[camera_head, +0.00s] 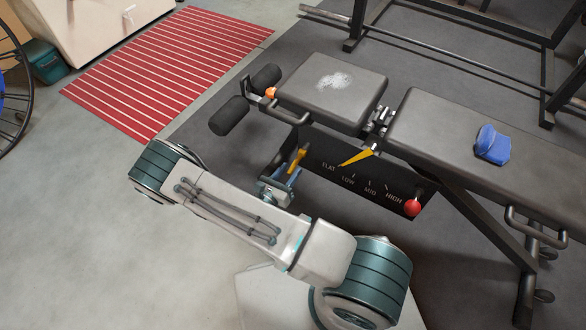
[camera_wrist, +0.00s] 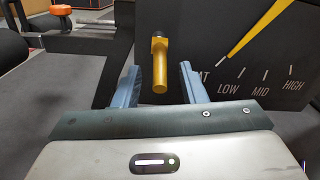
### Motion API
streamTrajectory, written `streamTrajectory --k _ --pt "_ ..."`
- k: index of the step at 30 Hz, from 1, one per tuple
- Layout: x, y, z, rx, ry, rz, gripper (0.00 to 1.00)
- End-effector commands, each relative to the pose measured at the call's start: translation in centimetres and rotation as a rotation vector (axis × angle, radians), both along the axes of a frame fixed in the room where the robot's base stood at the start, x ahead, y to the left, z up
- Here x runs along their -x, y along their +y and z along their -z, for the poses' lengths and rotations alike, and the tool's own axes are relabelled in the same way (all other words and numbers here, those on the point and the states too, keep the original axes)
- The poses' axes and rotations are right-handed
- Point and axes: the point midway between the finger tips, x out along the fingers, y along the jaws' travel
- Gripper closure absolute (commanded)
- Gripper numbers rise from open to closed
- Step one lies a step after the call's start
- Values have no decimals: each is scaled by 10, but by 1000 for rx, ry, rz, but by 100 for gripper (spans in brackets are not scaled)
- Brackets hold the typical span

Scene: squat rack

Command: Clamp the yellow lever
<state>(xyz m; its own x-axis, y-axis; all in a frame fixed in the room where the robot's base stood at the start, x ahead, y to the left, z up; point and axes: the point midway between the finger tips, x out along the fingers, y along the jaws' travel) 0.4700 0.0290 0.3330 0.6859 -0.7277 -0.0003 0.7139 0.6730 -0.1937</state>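The yellow lever (camera_wrist: 159,66) sticks out from the dark side panel of the bench, left of the scale marked with FLAT, LOW, MID and HIGH. In the head view the lever (camera_head: 297,159) shows just above my gripper. My gripper (camera_wrist: 161,84) is open, and its two blue-grey fingers stand on either side of the lever with a gap on each side. In the head view my gripper (camera_head: 283,181) is partly hidden by my arm. A yellow pointer (camera_head: 358,156) on the panel points toward the FLAT–LOW end.
The bench has a seat pad (camera_head: 332,92), a long back pad (camera_head: 465,138), foam rollers (camera_head: 230,115) and a red knob (camera_head: 413,208). A blue folded cloth-like item (camera_head: 492,144) lies on the back pad. A red striped mat (camera_head: 165,65) lies on the floor at upper left.

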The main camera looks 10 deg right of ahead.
Motion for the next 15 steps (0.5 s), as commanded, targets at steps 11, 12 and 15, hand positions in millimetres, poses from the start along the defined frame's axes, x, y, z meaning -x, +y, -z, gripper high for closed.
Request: streamTrajectory --k 11,12,15 --pt "-19 -20 0 -1 -1 0 62" --pt "-19 -20 -1 -1 -1 0 62" --pt "-19 -20 -1 -1 -1 0 62"
